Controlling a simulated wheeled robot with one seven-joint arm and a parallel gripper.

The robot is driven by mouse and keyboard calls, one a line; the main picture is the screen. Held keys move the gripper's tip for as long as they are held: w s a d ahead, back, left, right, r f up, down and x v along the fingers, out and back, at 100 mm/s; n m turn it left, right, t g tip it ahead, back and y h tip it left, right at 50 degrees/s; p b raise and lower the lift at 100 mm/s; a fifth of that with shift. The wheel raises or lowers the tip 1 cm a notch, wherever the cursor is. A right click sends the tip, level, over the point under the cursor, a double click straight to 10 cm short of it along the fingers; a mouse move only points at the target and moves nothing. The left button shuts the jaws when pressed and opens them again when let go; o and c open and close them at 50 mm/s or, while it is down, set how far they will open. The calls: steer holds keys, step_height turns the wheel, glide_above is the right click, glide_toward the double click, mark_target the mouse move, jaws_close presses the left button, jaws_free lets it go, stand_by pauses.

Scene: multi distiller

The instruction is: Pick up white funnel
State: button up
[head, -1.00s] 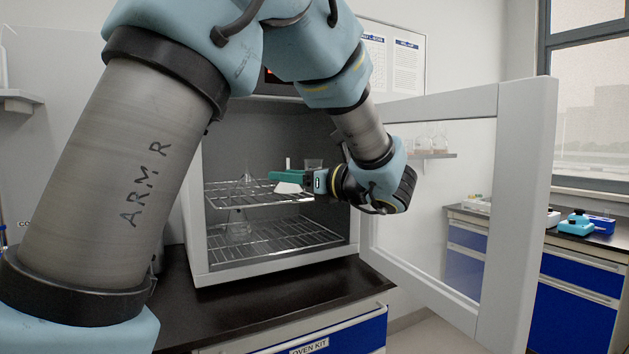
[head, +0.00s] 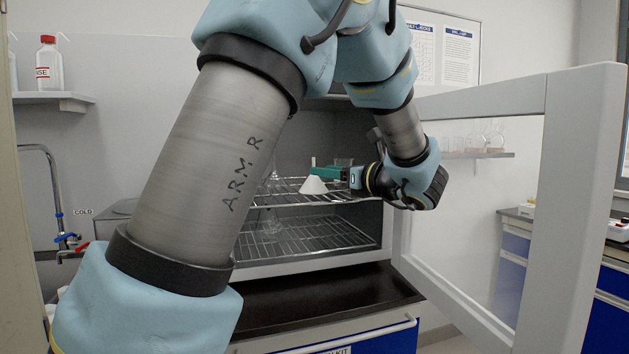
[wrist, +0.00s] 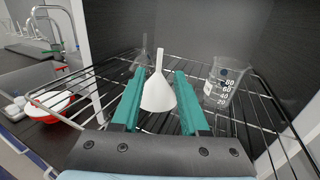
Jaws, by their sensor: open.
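The white funnel (wrist: 158,93) stands mouth down on the upper wire rack (wrist: 95,108), its stem pointing up, in the wrist view. It also shows in the head view (head: 313,186) on the upper rack inside the oven. My gripper (wrist: 157,78) is open, with one green finger on each side of the funnel. Gaps show between the fingers and the funnel in the wrist view. In the head view my gripper (head: 322,173) reaches in from the right, and a green finger hides part of the funnel.
A glass beaker (wrist: 223,82) stands on the rack just right of the fingers. A clear glass vessel (wrist: 141,62) stands behind to the left. The open oven door (head: 575,190) is right of my arm.

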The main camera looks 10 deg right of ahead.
steer(key=x, duration=0.1)
steer(key=p+x, duration=0.1)
steer(key=x, duration=0.3)
steer(key=shift+s+r, duration=0.1)
steer(key=shift+r, duration=0.25)
jaws_close()
